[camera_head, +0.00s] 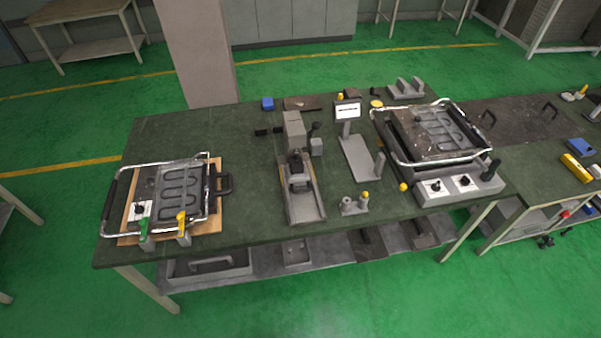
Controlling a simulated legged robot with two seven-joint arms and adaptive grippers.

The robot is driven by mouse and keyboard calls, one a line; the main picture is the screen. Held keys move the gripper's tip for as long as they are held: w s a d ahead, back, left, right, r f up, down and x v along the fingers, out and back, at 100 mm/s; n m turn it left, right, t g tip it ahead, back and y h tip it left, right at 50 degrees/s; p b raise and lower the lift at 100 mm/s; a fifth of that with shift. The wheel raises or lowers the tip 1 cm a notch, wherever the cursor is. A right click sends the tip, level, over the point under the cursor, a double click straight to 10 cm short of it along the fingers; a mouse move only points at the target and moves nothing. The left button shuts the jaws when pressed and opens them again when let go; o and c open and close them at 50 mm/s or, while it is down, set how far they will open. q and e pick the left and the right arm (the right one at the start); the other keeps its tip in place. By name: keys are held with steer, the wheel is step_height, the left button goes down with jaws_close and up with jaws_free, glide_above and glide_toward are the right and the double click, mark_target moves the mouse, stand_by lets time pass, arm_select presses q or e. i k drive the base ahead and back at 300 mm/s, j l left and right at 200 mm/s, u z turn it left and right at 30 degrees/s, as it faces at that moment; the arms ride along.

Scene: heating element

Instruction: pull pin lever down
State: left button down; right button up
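A grey press-like device (293,135) stands upright at the middle of the green workbench, with a grey channel-shaped base (304,205) reaching toward the front edge. A dark lever-like handle (315,130) rises at its right side, beside a small grey block. I cannot tell for sure whether this is the pin lever. Neither of my grippers is in view, and nothing touches the device.
A heating-element frame (182,188) lies on a wooden board at the left. A larger heating unit (435,135) with a knobbed control box (458,188) stands at the right. A grey bracket (358,160) and small fixture (354,206) sit between. Bare bench (245,220) shows in front.

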mark_target(317, 125)
steer(key=i+l+u, duration=0.3)
steer(key=i+l, duration=0.5)
steer(key=i, duration=0.1)
